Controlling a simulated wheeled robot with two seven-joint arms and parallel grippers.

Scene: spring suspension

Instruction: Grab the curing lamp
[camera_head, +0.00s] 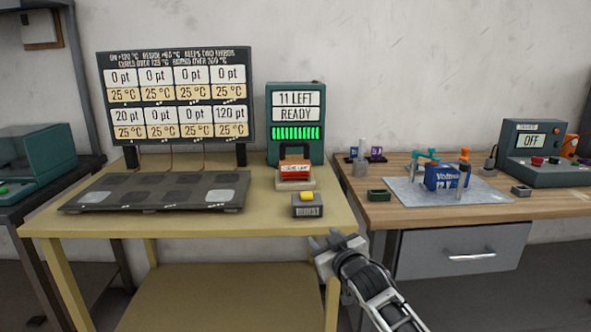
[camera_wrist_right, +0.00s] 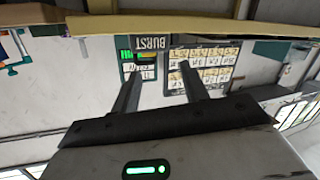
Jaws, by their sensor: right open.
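No object is clearly marked as the curing lamp. One candidate is a small orange-red block with a white label (camera_head: 294,168), on a pale base in front of the teal READY station (camera_head: 273,125). Another is an orange object (camera_head: 569,146) beside the OFF console at far right; I cannot tell which is the lamp. My right gripper (camera_head: 324,238) is open and empty, near the tan table's front right corner, in front of and below the orange-red block. In the right wrist view its two fingers (camera_wrist_right: 160,72) stand apart with nothing between them. My left gripper is not in view.
A grey button box with a yellow top (camera_head: 307,205) sits near the tan table's front edge (camera_head: 200,222). A dark pad board (camera_head: 155,190) lies left, below a display panel (camera_head: 178,95). The wooden bench (camera_head: 410,214) at right holds a blue box (camera_head: 445,178) and the OFF console (camera_head: 535,150).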

